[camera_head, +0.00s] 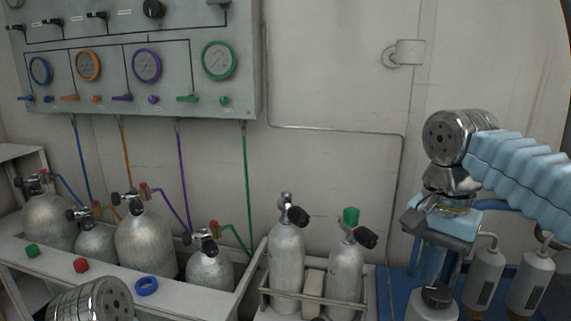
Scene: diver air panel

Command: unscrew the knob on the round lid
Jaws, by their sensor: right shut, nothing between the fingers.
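A round-topped metal container with a dark round piece (437,294) on top stands at the bottom right. It appears to be the lid with its knob, but it is partly cut off by the frame edge.
Two grey cylinders (287,262) stand in a rack left of my right gripper. Grey bottles (484,277) stand to its right on a blue surface. A gauge panel (110,100) hangs behind.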

